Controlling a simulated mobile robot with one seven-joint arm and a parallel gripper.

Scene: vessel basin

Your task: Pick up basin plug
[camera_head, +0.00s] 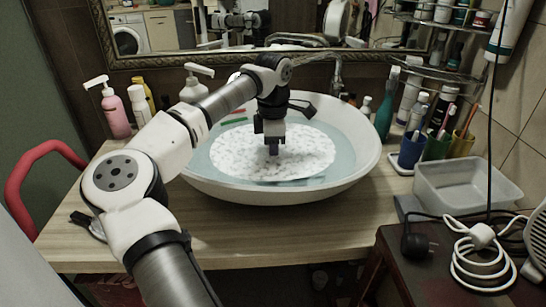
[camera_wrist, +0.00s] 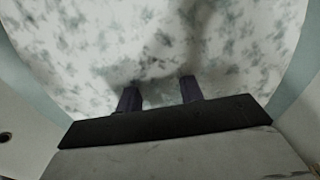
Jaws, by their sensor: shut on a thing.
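The white basin (camera_head: 345,178) stands on the wooden counter and holds pale blue-green water with a round white foam patch (camera_head: 230,158) on top. My gripper (camera_head: 274,149) points straight down over the middle of the basin, its fingertips at the foam. In the wrist view the two dark fingers (camera_wrist: 160,93) stand some way apart against the white and grey foam (camera_wrist: 90,40). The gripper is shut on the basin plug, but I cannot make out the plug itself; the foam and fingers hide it.
A pink soap bottle (camera_head: 116,112) and a white pump bottle (camera_head: 196,88) stand left of the basin. Cups with brushes (camera_head: 412,150) and a clear plastic tub (camera_head: 459,186) are at the right. A tap (camera_head: 338,75) rises behind. The counter front (camera_head: 300,225) is clear.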

